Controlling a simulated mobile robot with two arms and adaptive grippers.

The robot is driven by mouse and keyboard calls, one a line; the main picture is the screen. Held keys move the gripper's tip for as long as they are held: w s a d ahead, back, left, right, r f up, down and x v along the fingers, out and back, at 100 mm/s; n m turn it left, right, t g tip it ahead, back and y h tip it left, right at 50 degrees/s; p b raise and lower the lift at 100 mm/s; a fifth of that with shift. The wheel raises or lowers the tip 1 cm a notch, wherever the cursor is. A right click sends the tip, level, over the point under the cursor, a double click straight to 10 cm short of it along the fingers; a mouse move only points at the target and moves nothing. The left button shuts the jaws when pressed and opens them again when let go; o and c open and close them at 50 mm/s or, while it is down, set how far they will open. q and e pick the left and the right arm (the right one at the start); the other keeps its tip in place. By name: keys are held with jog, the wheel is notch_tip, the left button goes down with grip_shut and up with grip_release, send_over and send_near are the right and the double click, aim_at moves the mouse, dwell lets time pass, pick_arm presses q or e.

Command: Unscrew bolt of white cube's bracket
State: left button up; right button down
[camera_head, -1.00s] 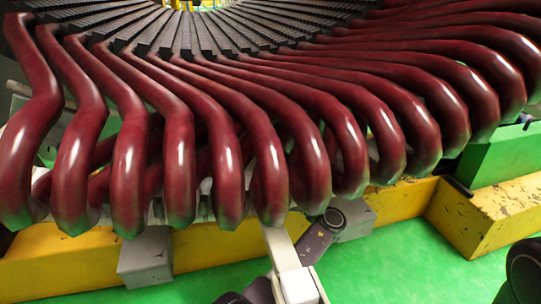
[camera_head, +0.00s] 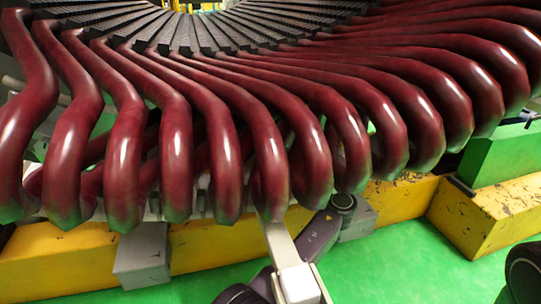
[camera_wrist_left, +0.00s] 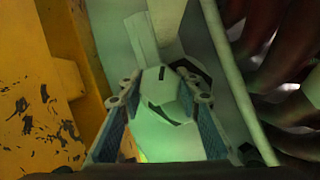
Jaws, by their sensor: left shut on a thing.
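A white cube (camera_head: 297,283) sits low in the head view, with a pale flat bracket arm (camera_head: 280,243) running from it up to the dark red coils. My left gripper (camera_wrist_left: 158,88) shows in the left wrist view, its two blue-grey finger pads on either side of a pale faceted piece (camera_wrist_left: 163,135). The piece has dark slots and is held between the pads. I cannot tell whether it is the bolt or part of the bracket. A dark link of my arm (camera_head: 318,237) lies beside the bracket. My right gripper is not seen.
Thick dark red coils (camera_head: 215,150) hang over the work area and also fill the right of the left wrist view (camera_wrist_left: 285,55). A chipped yellow beam (camera_head: 490,215) and grey blocks (camera_head: 142,254) stand below them.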

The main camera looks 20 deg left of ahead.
pick_arm(q)
jog(key=shift+n+h, duration=0.3)
jog(key=shift+n, duration=0.5)
jog(key=shift+g, duration=0.4)
jog(key=o, duration=1.2)
